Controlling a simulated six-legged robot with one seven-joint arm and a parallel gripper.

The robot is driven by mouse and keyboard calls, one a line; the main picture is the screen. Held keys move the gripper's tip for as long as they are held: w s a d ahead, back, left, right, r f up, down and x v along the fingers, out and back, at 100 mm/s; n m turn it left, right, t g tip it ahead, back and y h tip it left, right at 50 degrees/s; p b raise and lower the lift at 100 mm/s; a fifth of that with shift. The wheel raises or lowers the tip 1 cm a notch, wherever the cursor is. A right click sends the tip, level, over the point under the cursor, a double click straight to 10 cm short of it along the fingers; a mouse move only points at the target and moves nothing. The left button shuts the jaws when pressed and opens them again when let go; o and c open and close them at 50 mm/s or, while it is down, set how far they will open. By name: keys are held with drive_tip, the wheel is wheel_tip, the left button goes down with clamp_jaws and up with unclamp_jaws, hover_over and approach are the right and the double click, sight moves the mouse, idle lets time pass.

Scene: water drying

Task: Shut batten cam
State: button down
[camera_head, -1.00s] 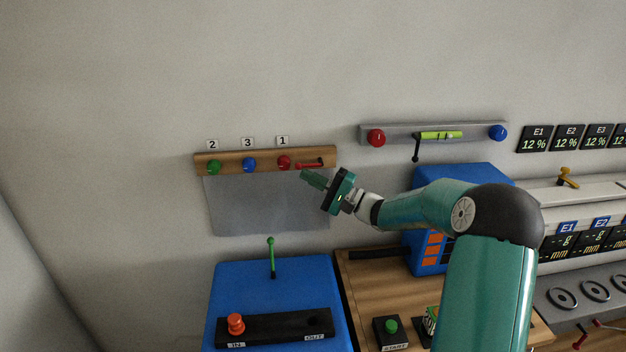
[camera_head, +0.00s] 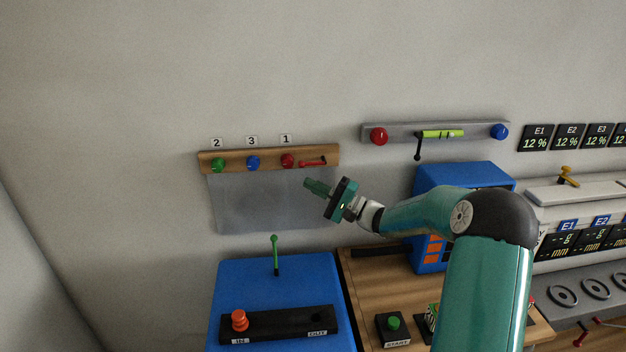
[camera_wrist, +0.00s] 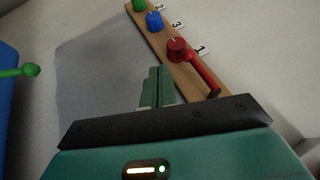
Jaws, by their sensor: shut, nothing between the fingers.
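A wooden batten (camera_head: 235,156) is fixed to the wall over the top of a grey sheet (camera_head: 250,206). The red cam lever (camera_head: 313,163) is at the batten's right end and lies nearly along the batten in the head view. In the wrist view the red lever (camera_wrist: 205,75) slants down along the batten's near end, beside the red knob (camera_wrist: 177,49). My gripper (camera_head: 308,184) is shut and empty, just below the lever in front of the sheet. Its fingers (camera_wrist: 157,84) are together in the wrist view, apart from the lever.
Green (camera_head: 218,164) and blue (camera_head: 253,162) knobs sit left of the red knob. A grey rail (camera_head: 400,133) with a lime handle is on the wall to the right. Below stand a blue box with a green lever (camera_head: 275,255) and a wooden bench (camera_head: 365,285).

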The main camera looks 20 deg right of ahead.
drive_tip(key=f+v, duration=0.1)
drive_tip(key=v, duration=0.9)
drive_tip(key=shift+f, duration=0.4)
drive_tip(key=shift+s+a, duration=0.1)
drive_tip(key=shift+a, duration=0.05)
drive_tip(key=s+a+r+n+g+h, duration=0.1)
drive_tip(key=s+a+n+g+h, duration=0.2)
drive_tip(key=s+a+g, duration=0.55)
drive_tip(key=s+a+r+n+g+h, duration=0.1)
drive_tip(key=s+a+n+g+h, duration=0.4)
drive_tip(key=a, duration=0.6)
drive_tip(key=s+d+r+n+t+h, duration=0.1)
drive_tip(key=s+h, duration=0.3)
drive_tip(key=s, duration=0.5)
drive_tip(key=s+d+r+t+h, duration=0.2)
drive_tip(key=s+r+t+h, duration=0.1)
drive_tip(key=s, duration=0.7)
drive_tip(key=shift+r+n+t+h, duration=0.2)
drive_tip(key=shift+n+t+h, duration=0.3)
drive_tip(key=shift+h, duration=0.3)
